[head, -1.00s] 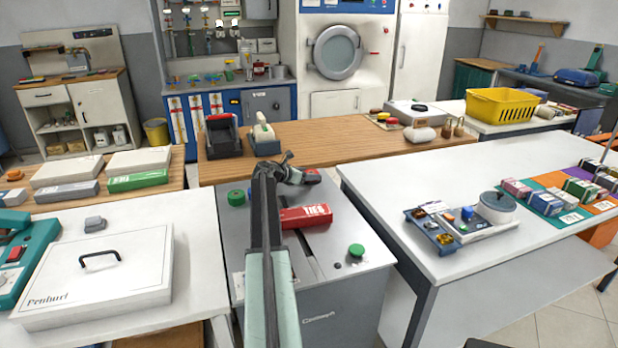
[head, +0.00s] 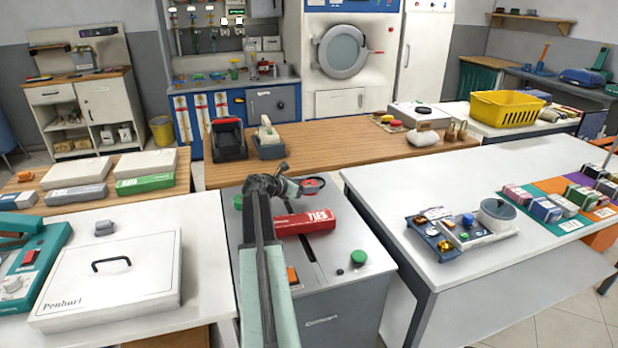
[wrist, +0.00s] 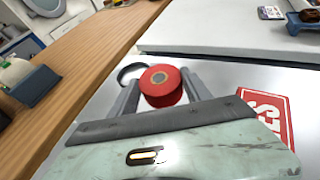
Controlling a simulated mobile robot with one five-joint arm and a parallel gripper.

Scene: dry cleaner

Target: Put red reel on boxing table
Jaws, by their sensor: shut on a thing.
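The red reel (wrist: 161,84) shows in the wrist view between the two fingers of my gripper (wrist: 160,88), with a dark hub on its flat face. My gripper is shut on it. In the head view my gripper (head: 300,187) is over the far end of the grey machine top, and a little red of the reel shows at its tip. Whether the reel is clear of the top is hard to tell. No table is clearly marked as the boxing table; a long white table (head: 400,192) stands at right, and a wooden table (head: 330,137) stands behind the machine.
A red box (head: 305,222) and a green knob (head: 358,258) are on the machine top. A tray of small parts (head: 432,240) and several small boxes occupy the white table's right side. A white case (head: 105,280) lies on the left table. The wooden table's middle is clear.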

